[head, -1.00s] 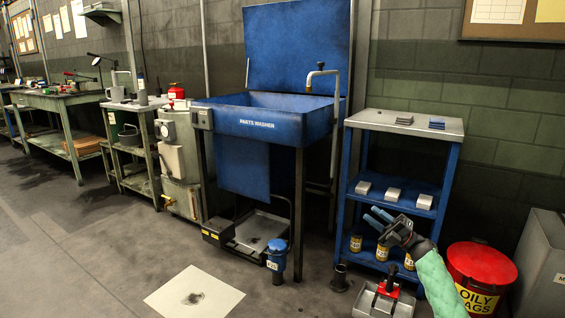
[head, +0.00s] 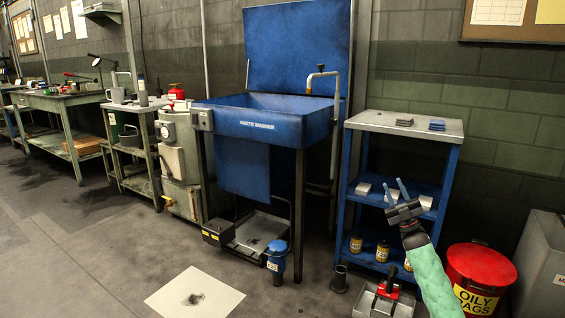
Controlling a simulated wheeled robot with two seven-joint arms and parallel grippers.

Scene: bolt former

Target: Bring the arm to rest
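My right gripper (head: 397,192) shows at the lower right, at the end of my green-sleeved arm. Its two blue-tipped fingers point up and are spread apart, with nothing visible between them. It appears in front of the middle shelf of the blue shelf cart (head: 451,170) and partly covers the small grey blocks there. I cannot tell how far it is from the cart. My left gripper is not in view.
A blue parts washer (head: 262,128) stands left of the cart. A red oily rags bin (head: 481,262) stands right of my arm. A grey tray with a red-handled item (head: 390,291) is on the floor below. Open floor lies at the left.

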